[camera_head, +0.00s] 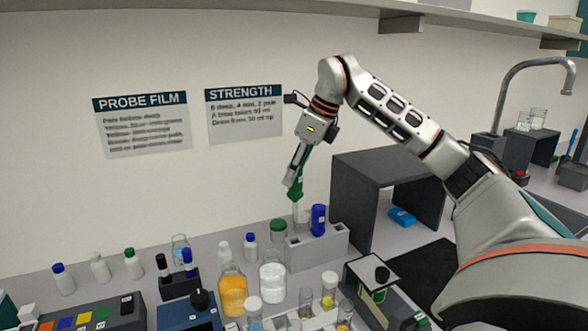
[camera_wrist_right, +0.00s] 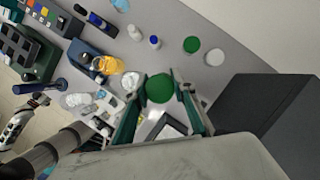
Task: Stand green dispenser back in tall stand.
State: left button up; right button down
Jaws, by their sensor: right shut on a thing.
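The green dispenser (camera_head: 298,187) has a green top and a clear lower body. It hangs roughly upright from my right gripper (camera_head: 295,172), which is shut on its green top. In the right wrist view the round green top (camera_wrist_right: 159,88) shows between the fingers (camera_wrist_right: 160,103). The tall stand (camera_head: 318,250) is a grey block on the bench, directly below the dispenser. A blue dispenser (camera_head: 318,218) stands in it to the right. The green dispenser's lower end is at the left part of the stand's top; I cannot tell whether it is inside a hole. My left gripper is not seen.
A green-lidded jar (camera_head: 278,230) stands close left of the stand. An orange bottle (camera_head: 233,290) and a clear bottle (camera_head: 272,277) stand in front. A dark grey open box (camera_head: 362,163) is close behind on the right. Several small bottles line the bench at left.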

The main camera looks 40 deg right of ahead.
aim_at(294, 193)
jog(key=shift+p, duration=0.45)
jog(key=shift+f, duration=2.05)
jog(key=shift+f+b, duration=0.3)
jog(key=shift+f, duration=0.5)
jog(key=shift+f+b, duration=0.3)
jog(key=shift+f, duration=0.75)
jog(key=shift+f+b, duration=1.25)
jog(key=shift+f, duration=1.1)
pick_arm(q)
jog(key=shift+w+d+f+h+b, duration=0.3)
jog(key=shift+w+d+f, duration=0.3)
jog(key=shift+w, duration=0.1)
pick_arm(e)
jog(key=shift+f, duration=0.15)
